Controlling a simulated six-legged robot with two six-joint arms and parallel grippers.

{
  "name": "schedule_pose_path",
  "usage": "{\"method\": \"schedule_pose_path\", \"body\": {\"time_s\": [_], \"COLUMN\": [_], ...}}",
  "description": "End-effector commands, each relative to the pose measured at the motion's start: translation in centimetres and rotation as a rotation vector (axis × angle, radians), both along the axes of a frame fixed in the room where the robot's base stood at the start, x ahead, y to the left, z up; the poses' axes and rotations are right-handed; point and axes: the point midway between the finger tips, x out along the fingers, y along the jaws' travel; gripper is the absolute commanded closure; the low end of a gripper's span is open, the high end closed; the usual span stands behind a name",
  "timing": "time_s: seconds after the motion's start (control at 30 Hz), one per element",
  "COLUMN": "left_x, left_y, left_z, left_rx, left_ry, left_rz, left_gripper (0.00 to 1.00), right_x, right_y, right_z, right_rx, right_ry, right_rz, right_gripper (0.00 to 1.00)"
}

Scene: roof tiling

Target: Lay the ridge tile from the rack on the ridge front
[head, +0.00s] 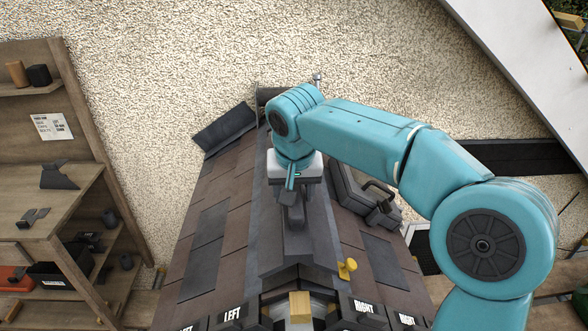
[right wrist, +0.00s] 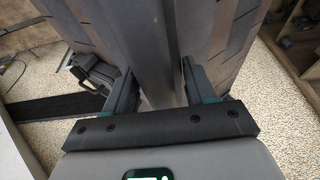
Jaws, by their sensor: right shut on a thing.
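A dark grey ridge tile (head: 262,240) lies along the roof's ridge, its peaked front end facing me. It also shows in the right wrist view (right wrist: 158,45), running away between the fingers. My right gripper (head: 292,218) comes down on it from above, and in the right wrist view its two fingers (right wrist: 158,88) stand on either side of the tile's raised middle, shut on it. The arm hides part of the far ridge. I cannot tell whether the tile rests fully on the ridge. My left gripper is not in view.
Dark holders marked LEFT (head: 232,313) and RIGHT (head: 365,306) stand at the near edge, with a yellow block (head: 300,306) between them. A yellow knob (head: 347,268) sits right of the ridge. A dark tool (head: 370,205) lies on the right slope. Wooden shelves (head: 40,195) stand left.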

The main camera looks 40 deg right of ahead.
Motion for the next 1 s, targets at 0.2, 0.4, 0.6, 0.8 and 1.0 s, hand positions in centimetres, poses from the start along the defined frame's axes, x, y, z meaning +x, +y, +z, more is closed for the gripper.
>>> {"method": "schedule_pose_path", "body": {"time_s": [0.2,0.4,0.6,0.8,1.0], "left_x": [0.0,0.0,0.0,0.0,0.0], "left_y": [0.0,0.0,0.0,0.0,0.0], "left_z": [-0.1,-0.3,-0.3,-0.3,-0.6], "left_rx": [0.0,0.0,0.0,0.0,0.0], "left_ry": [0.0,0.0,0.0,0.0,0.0], "left_rz": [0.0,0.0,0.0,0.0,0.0], "left_gripper": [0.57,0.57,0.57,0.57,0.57], "right_x": [0.2,0.2,0.2,0.2,0.2], "right_y": [-0.2,-0.2,-0.2,-0.2,-0.1], "right_z": [-2.1,-4.4,-6.0,-6.0,-6.4], "right_rx": [0.0,-0.001,-0.001,-0.001,0.0], "right_ry": [-0.008,-0.004,-0.006,-0.008,-0.001], "right_rz": [-0.002,-0.003,-0.001,-0.001,-0.001], "right_gripper": [1.0,1.0,1.0,1.0,0.29]}}
